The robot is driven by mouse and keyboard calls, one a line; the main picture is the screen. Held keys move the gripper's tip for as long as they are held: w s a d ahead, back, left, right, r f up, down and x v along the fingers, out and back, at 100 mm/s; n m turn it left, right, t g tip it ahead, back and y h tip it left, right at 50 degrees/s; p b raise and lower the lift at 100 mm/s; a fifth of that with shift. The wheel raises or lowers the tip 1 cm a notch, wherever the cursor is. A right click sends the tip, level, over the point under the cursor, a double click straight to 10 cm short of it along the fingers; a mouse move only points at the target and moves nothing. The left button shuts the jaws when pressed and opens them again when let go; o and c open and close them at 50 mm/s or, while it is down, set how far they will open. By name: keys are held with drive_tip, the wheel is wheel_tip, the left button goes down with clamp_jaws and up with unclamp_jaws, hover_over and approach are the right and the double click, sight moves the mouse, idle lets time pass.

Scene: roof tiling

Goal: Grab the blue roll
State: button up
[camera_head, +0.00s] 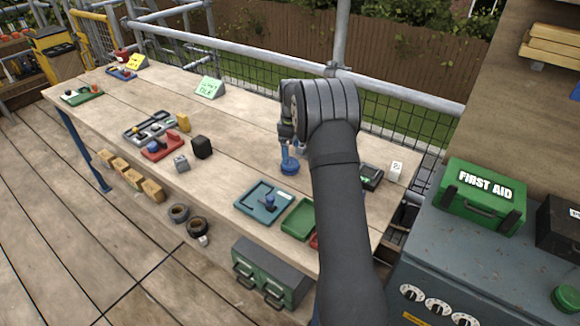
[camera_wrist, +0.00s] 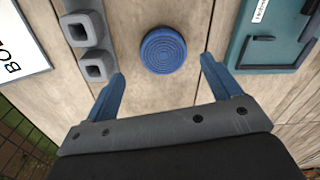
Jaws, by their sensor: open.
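The blue roll (camera_wrist: 163,50) lies on the wooden workbench, its round ribbed top showing in the wrist view. It also shows in the head view (camera_head: 289,167), just below my gripper. My gripper (camera_wrist: 161,75) has two blue fingers spread apart, with nothing between them. In the wrist view the roll lies just beyond the fingertips, roughly centred between them and apart from both. In the head view my arm covers part of the bench to the right of the roll.
A teal tray (camera_head: 248,208) and a green tray (camera_head: 299,219) lie on the bench near the roll. Grey square-holed blocks (camera_wrist: 88,45) lie left of the roll in the wrist view. A black block (camera_head: 202,147) stands farther left. Scaffold rails run behind the bench (camera_head: 240,130).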

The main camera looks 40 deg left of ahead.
sight(290, 162)
drive_tip(key=shift+s+f, duration=0.15)
drive_tip(key=shift+f, duration=1.45)
drive_tip(key=shift+s+f, duration=0.15)
drive_tip(key=shift+f, duration=1.4)
drive_tip(key=c, duration=1.1)
